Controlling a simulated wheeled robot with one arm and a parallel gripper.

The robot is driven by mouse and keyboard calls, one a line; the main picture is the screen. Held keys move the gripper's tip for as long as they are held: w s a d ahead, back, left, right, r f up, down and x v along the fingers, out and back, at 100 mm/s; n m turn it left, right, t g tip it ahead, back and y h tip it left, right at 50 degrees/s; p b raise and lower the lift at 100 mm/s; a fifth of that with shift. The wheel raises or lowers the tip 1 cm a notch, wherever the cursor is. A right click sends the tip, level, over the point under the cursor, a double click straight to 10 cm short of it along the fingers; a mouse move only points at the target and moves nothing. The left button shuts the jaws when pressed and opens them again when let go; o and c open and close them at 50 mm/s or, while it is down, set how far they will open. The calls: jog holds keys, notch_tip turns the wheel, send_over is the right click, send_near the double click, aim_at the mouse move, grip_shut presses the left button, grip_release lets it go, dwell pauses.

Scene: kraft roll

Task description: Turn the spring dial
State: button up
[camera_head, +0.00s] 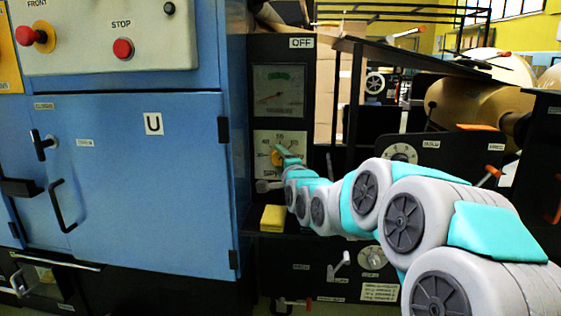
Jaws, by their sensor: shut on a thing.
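The spring dial (261,141) is on a pale plate with printed numbers, set in the black panel right of the blue cabinet. Its orange-yellow knob (277,157) shows partly behind my gripper. My gripper (283,153) is at the knob and shut on it; the fingertips are small and partly hidden by my own wrist. The lower right part of the dial plate is covered by my arm. A gauge (278,90) with a red needle and a green band sits just above the dial.
The blue cabinet (150,220) fills the left, with red buttons above. A yellow block (273,217) sits below the dial. Other dials (400,153) and a small crank (340,264) are on black panels near my arm. A large kraft roll (470,102) lies behind at right.

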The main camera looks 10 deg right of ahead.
jog(key=n, duration=0.1)
jog(key=n+g+p, duration=0.1)
jog(key=n, duration=0.1)
jog(key=n+g+p, duration=0.1)
jog(key=n, duration=0.1)
jog(key=shift+r+h, duration=0.25)
jog(key=shift+h, duration=0.05)
jog(key=n, duration=0.1)
jog(key=n+g+h+p, duration=0.1)
jog(key=n, duration=0.1)
jog(key=shift+a+g+h, duration=0.1)
jog(key=shift+g+h, duration=0.2)
jog(key=n+g+h, duration=0.1)
jog(key=n+h, duration=0.1)
jog(key=n, duration=0.2)
jog(key=shift+a+n+h, duration=0.1)
jog(key=shift+n+h, duration=0.2)
jog(key=shift+h, duration=0.1)
jog(key=shift+w+a+n+g+h, duration=0.15)
jog(key=shift+n+g+h, duration=0.25)
jog(key=shift+n+h, duration=0.6)
jog(key=shift+n, duration=0.3)
jog(key=o, duration=1.2)
